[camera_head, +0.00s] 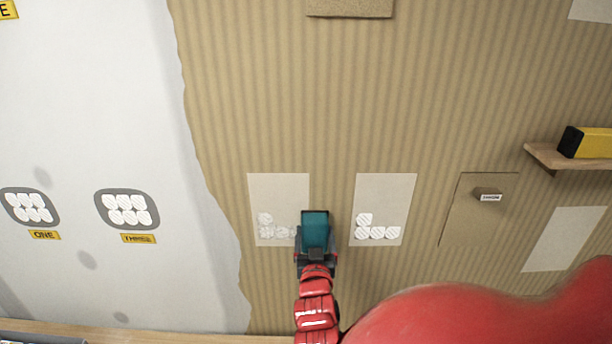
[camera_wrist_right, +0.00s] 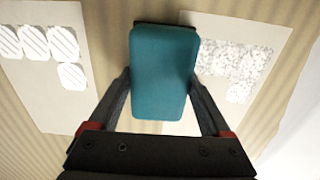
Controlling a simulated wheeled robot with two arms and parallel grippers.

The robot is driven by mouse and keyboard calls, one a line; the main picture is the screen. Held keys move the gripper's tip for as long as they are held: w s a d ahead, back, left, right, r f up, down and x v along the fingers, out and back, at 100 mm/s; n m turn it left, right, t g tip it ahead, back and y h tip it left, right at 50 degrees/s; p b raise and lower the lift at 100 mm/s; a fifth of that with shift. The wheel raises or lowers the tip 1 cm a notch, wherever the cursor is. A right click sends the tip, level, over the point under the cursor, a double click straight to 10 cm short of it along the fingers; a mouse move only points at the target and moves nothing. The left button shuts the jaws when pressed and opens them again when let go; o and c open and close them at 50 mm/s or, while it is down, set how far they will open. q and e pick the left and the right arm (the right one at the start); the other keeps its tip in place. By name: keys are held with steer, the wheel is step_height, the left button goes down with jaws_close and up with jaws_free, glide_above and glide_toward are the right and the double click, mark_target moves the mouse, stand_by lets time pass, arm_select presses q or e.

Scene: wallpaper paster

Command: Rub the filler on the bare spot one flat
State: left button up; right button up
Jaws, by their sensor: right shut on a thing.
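My right gripper (camera_head: 315,252) is shut on a teal block (camera_head: 315,230), which also fills the middle of the right wrist view (camera_wrist_right: 164,72). The block is in front of the right edge of the left pale patch (camera_head: 278,195) on the striped wallpaper. That patch bears several white filler pads (camera_head: 265,219), speckled in the right wrist view (camera_wrist_right: 238,92). The right pale patch (camera_head: 386,200) has several striped white pads (camera_head: 378,233). A grey plate labelled ONE (camera_head: 30,207) holds several white pads. Contact between block and wall cannot be told. My left gripper is out of view.
Another grey plate with white pads (camera_head: 127,209) seems labelled THREE. A shelf (camera_head: 560,159) with a yellow and black object (camera_head: 588,142) juts out at right. A wooden ledge (camera_head: 200,336) runs along the bottom.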

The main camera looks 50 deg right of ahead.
steer(key=shift+s+d, duration=0.15)
steer(key=shift+s, duration=0.05)
steer(key=shift+a+r+p, duration=0.15)
steer(key=shift+a+p, duration=0.05)
steer(key=shift+p, duration=0.1)
steer(key=p+v, duration=0.4)
steer(key=shift+s+a+r, duration=0.15)
steer(key=shift+s+a, duration=0.05)
steer(key=shift+s, duration=0.05)
steer(key=shift+p+v, duration=0.7)
steer(key=shift+v, duration=0.4)
steer(key=shift+f, duration=0.25)
steer(key=o, duration=0.7)
steer(key=c, duration=0.7)
